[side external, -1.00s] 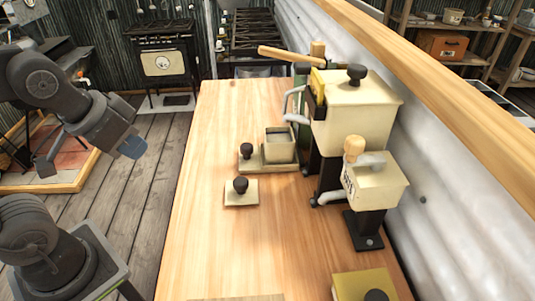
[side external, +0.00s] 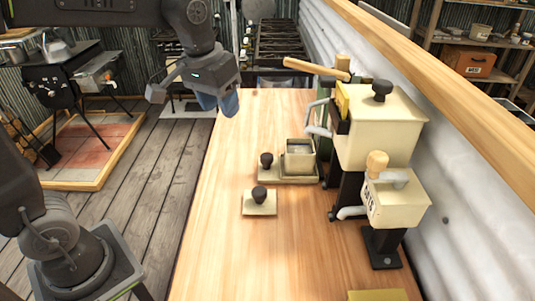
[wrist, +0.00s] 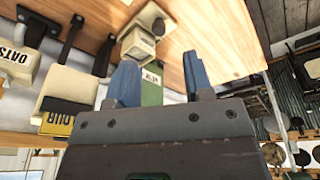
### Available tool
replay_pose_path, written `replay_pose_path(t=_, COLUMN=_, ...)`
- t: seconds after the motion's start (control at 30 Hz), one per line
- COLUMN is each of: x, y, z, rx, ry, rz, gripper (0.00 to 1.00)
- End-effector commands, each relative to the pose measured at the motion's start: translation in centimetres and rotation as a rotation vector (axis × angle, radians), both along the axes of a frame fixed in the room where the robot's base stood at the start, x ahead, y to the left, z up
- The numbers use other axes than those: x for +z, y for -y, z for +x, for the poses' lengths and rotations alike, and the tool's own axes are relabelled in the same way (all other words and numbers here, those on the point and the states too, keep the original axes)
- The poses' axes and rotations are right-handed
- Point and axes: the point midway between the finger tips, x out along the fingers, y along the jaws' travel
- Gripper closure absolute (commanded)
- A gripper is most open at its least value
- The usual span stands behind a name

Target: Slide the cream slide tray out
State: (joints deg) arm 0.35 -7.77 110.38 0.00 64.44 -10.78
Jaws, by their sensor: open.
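A flat cream tray (side external: 270,174) with a black knob at its left end and a square open cream box (side external: 299,156) on its right part lies on the wooden table; I take it to be the slide tray. The box and tray also show in the wrist view (wrist: 138,42), above and between my fingers. A separate small cream plate (side external: 259,208) with a black knob lies nearer the camera. My gripper (side external: 218,102) is open, with blue fingertips apart and nothing between them. It hangs near the table's far left edge, clear of the tray.
A large cream dispenser (side external: 376,125) with a wooden lever stands right of the tray, and a smaller one marked OATS (side external: 396,202) stands nearer. A green post (wrist: 152,88) stands behind.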

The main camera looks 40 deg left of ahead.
Motion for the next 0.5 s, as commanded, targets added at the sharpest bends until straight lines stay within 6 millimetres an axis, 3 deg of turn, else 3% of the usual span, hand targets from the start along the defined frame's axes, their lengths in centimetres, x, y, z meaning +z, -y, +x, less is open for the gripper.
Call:
replay_pose_path(t=0.03, x=-0.5, y=0.1, z=2.1, rx=0.020, ry=-0.038, rz=-0.005, gripper=0.53)
replay_pose_path(t=0.2, x=-2.3, y=0.2, z=7.6, rx=0.088, ry=-0.136, rz=-0.014, gripper=0.53)
replay_pose_path(t=0.33, x=-3.9, y=0.3, z=10.4, rx=0.128, ry=-0.191, rz=-0.015, gripper=0.53)
replay_pose_path(t=0.5, x=-5.0, y=0.3, z=12.0, rx=0.152, ry=-0.223, rz=-0.017, gripper=0.53)
